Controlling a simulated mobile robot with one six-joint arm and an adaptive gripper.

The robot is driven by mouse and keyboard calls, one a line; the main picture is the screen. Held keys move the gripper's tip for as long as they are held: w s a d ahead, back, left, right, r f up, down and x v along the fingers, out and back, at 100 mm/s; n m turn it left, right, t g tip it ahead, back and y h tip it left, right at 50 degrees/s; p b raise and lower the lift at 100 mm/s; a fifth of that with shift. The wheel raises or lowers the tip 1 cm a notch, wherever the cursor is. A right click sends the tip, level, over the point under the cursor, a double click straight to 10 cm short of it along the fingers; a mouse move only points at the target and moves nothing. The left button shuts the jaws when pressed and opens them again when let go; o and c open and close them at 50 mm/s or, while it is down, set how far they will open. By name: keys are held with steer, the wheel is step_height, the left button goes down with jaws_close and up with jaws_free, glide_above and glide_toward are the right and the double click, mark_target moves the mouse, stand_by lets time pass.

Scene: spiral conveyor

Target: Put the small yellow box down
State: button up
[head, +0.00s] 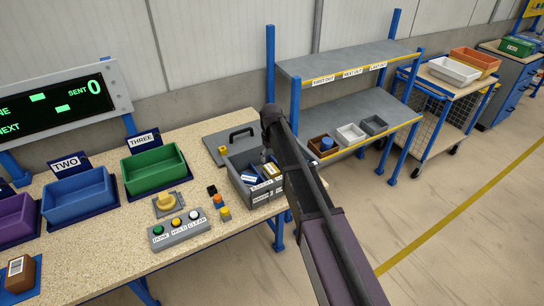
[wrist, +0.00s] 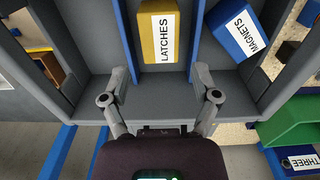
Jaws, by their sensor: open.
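The small yellow box with a white LATCHES label (wrist: 158,32) sits in the middle compartment of a grey divided case (wrist: 88,62). In the head view the yellow box (head: 274,170) is partly hidden by my arm, and the case (head: 245,190) stands at the right end of the bench. My gripper (wrist: 160,76) is open, its two fingers spread at the near edge of the compartment. The yellow box lies beyond the fingertips, with no finger seen gripping it. I cannot tell whether a finger touches the compartment walls.
A blue MAGNETS box (wrist: 234,30) sits tilted in the compartment to the right. On the bench are green (head: 153,169) and blue (head: 77,195) bins and a button panel (head: 178,230). A grey shelf rack (head: 345,70) with small bins stands behind my arm.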

mark_target(271, 169)
steer(key=shift+r+p, duration=1.5)
steer(key=shift+r, duration=0.35)
steer(key=s+d+m, duration=0.6)
steer(key=s+d, duration=1.7)
steer(key=s, duration=0.3)
steer(key=shift+d+m, duration=0.15)
steer(key=shift+m, duration=0.25)
